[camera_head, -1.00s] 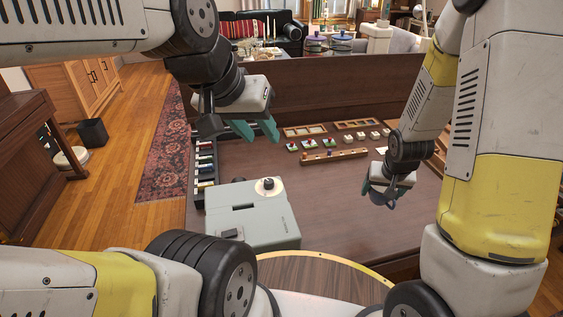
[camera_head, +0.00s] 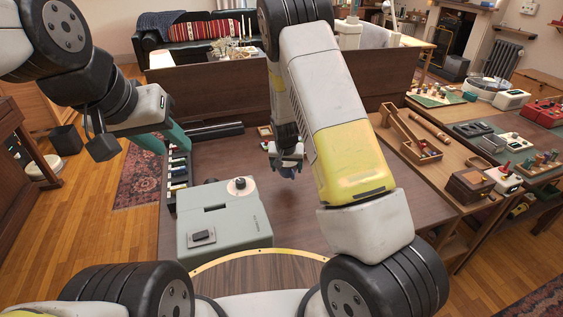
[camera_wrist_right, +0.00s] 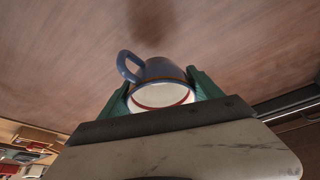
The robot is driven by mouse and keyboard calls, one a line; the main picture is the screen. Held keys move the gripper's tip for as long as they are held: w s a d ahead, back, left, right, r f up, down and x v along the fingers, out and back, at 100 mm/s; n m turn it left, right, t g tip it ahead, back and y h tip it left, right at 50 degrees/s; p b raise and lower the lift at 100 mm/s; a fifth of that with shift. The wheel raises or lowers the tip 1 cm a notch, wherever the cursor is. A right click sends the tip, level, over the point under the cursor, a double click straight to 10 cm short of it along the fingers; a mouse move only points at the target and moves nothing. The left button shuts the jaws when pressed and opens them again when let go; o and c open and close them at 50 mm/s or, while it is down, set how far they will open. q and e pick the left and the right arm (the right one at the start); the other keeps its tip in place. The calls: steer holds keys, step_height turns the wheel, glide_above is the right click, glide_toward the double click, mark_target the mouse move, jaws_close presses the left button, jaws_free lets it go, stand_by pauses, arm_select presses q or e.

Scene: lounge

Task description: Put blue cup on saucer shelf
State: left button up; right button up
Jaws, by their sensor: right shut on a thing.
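My right gripper (camera_head: 287,160) is shut on the blue cup (camera_wrist_right: 160,70), held over the brown table (camera_head: 225,155). In the right wrist view the cup sits between the green fingers (camera_wrist_right: 157,88), its white, red-lined mouth toward the camera and its handle at upper left. In the head view only a small, dark part of the cup (camera_head: 288,173) shows under the gripper. My left gripper (camera_head: 166,138) is open and empty, its green fingers apart over the table's left side. I cannot make out a saucer shelf; my right arm hides part of the tabletop.
A grey-green box (camera_head: 222,222) with a knob stands on the near left of the table. A tall brown panel (camera_head: 210,95) closes the back. A side table (camera_head: 410,130) with wooden trays stands at right.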

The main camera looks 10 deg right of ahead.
mark_target(287, 176)
steer(key=shift+f, duration=2.35)
steer(key=shift+f, duration=0.15)
steer(key=o, duration=1.5)
steer(key=shift+o, duration=0.2)
